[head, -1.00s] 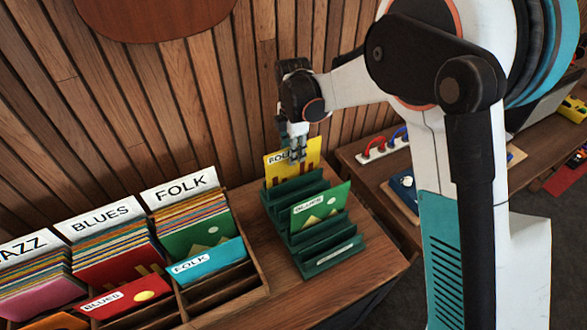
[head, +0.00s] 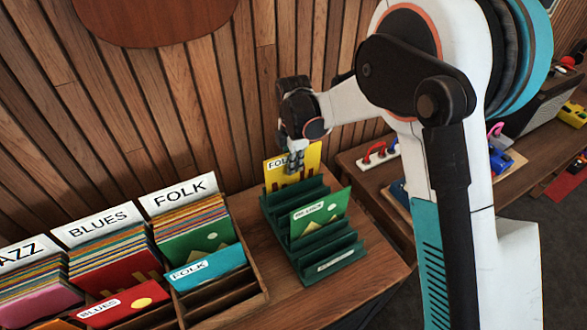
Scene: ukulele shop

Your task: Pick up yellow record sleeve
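The yellow record sleeve (head: 311,160), with a white label reading "FOL…", stands upright in the rearmost slot of a dark green stepped rack (head: 332,251). My gripper (head: 294,169) points down at the sleeve's upper part and covers its middle and the end of its label. The fingers overlap the sleeve in the picture. I cannot tell whether they straddle its top edge, touch it or are closed on it. A green sleeve (head: 320,217) stands in a nearer slot of the same rack.
A wooden bin (head: 262,277) of sleeves with JAZZ, BLUES and FOLK dividers stands left of the rack. The wood-slat wall (head: 215,110) rises close behind. A second table (head: 365,186) with small coloured items is at right. Bare tabletop lies in front of the rack.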

